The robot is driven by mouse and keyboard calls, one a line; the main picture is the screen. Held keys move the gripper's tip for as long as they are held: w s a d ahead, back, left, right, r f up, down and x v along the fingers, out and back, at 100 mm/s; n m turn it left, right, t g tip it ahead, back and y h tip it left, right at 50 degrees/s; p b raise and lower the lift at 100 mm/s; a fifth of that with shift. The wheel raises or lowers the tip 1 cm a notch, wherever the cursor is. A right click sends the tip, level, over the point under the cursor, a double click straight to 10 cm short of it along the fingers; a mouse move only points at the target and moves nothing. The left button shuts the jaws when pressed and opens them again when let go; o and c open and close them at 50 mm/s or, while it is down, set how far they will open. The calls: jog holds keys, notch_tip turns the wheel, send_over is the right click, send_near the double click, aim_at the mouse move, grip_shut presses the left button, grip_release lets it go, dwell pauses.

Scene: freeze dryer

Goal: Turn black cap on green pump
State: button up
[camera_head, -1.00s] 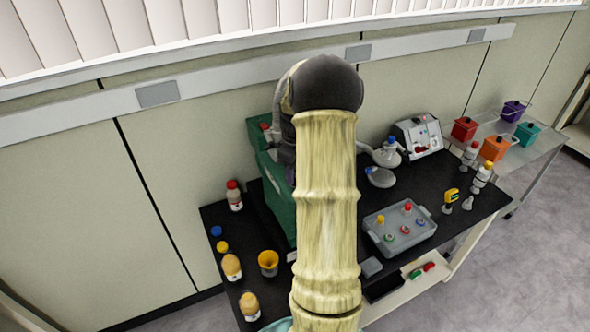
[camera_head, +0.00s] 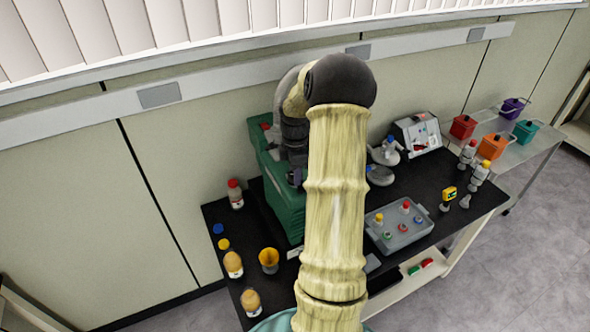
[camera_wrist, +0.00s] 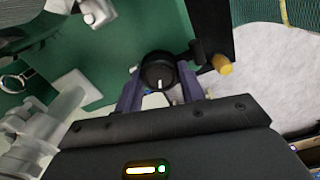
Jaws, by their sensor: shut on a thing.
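The green pump (camera_head: 284,207) stands on the black bench, partly hidden behind my arm. In the wrist view its green body (camera_wrist: 125,30) fills the top. The black cap (camera_wrist: 157,72) is a round knob with a white mark pointing down in the picture. My gripper (camera_wrist: 158,90) is at the cap, with its two purple-grey fingers shut on it, one on each side. In the head view my gripper (camera_head: 296,178) is over the pump, and the cap itself is hidden there.
A yellow-tipped fitting (camera_wrist: 221,64) on a black part sits close right of the cap. On the bench are a red-capped bottle (camera_head: 235,194), a yellow funnel (camera_head: 268,260) and a grey tray (camera_head: 402,232) with several small items. A white device (camera_head: 419,134) stands at the back.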

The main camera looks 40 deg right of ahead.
dwell(0.4)
jog(key=o, duration=1)
